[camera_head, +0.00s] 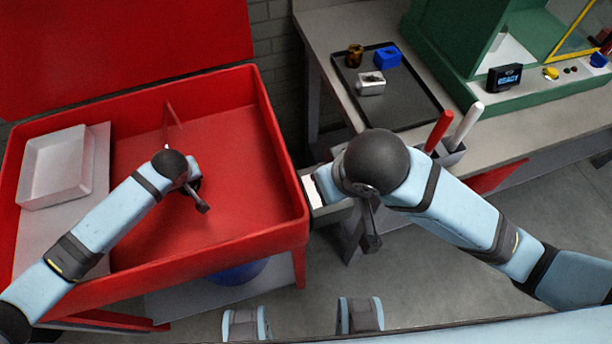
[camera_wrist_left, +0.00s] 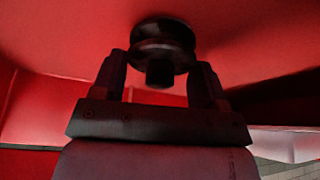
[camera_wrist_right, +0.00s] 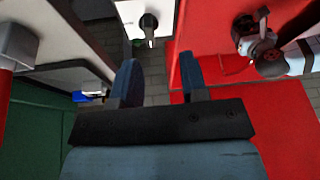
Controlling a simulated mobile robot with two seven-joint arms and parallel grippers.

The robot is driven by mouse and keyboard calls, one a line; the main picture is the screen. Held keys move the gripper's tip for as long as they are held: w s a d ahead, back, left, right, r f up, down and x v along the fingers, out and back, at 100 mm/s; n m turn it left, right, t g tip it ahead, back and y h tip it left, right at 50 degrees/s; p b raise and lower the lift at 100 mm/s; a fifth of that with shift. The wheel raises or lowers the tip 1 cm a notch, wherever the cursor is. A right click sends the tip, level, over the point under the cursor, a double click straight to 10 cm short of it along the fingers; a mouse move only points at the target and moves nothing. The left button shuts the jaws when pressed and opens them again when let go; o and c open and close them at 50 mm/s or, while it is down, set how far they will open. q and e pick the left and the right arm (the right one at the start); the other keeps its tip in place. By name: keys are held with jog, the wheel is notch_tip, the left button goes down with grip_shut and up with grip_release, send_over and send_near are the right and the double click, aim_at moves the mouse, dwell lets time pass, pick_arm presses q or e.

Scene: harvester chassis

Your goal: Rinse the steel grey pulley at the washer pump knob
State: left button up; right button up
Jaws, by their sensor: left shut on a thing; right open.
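The pulley (camera_wrist_left: 163,35) shows in the left wrist view as a dark, shaded grooved wheel with a short hub. My left gripper (camera_wrist_left: 160,72) is shut on it, inside the red washer basin (camera_head: 265,150). In the head view my left wrist hides the pulley. My right gripper (camera_wrist_right: 162,82) is open and empty, beside the basin's right side. In the right wrist view a white box with a small knob (camera_wrist_right: 148,24), probably the pump knob, lies beyond the fingertips and apart from them. In the head view my right wrist mostly covers the white box.
A white tray (camera_head: 57,165) sits at the basin's left. A black tray (camera_head: 408,105) on the bench (camera_head: 335,32) holds a blue part, a grey part and an amber part. Red and white handles stand at the bench's front edge. A green machine (camera_head: 437,40) stands at the back right.

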jog(key=shift+m+h, duration=0.4)
jog(key=shift+m, duration=0.5)
jog(key=x, duration=0.3)
jog(key=w+x, duration=0.1)
jog(key=x, duration=0.2)
jog(key=w+x, duration=0.1)
jog(key=x, duration=0.3)
jog(key=shift+d+r, duration=0.25)
jog(key=shift+r, duration=0.1)
jog(key=shift+t, duration=0.3)
jog(key=shift+c, duration=0.4)
grip_shut()
